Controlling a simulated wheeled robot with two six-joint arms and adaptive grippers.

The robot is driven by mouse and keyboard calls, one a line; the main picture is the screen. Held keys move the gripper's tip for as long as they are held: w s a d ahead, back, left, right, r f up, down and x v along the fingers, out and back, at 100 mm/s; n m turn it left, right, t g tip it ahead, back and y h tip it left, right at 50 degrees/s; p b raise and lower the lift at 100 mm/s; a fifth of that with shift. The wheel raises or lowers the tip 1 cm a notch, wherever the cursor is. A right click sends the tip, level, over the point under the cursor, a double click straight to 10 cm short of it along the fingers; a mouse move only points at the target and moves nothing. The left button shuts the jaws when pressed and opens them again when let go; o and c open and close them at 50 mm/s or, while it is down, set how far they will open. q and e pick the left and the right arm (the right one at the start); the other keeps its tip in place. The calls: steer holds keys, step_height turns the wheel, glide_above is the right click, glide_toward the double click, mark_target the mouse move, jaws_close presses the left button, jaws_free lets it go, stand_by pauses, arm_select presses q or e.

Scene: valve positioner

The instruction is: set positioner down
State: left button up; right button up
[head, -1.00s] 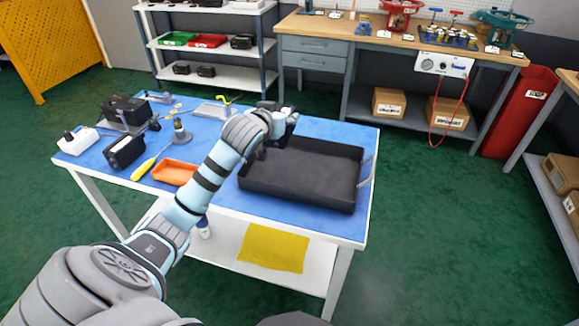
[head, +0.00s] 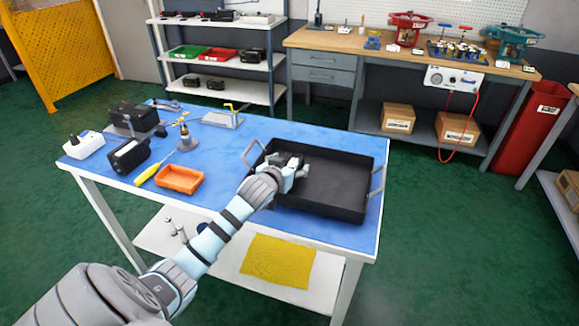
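My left gripper (head: 294,178) is inside the left part of the black tray (head: 345,215), above or near its floor. A small dark box with a pale face, seemingly the positioner (head: 280,158), shows at its fingers. The gripper appears shut on it, though the hand hides much of the contact. I cannot tell whether the box touches the tray floor. A similar black box with a pale face (head: 128,156) stands on the blue table top at the left. My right gripper is out of view.
The blue-topped table (head: 230,150) also holds an orange tray (head: 180,180), a yellow-handled screwdriver (head: 150,172), a white device (head: 84,146) and a black unit on a bracket (head: 132,116). The right part of the black tray is empty. A workbench and shelves stand behind.

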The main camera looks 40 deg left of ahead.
arm_select(q)
steer(key=p+v, duration=0.3)
steer(key=v, duration=0.9)
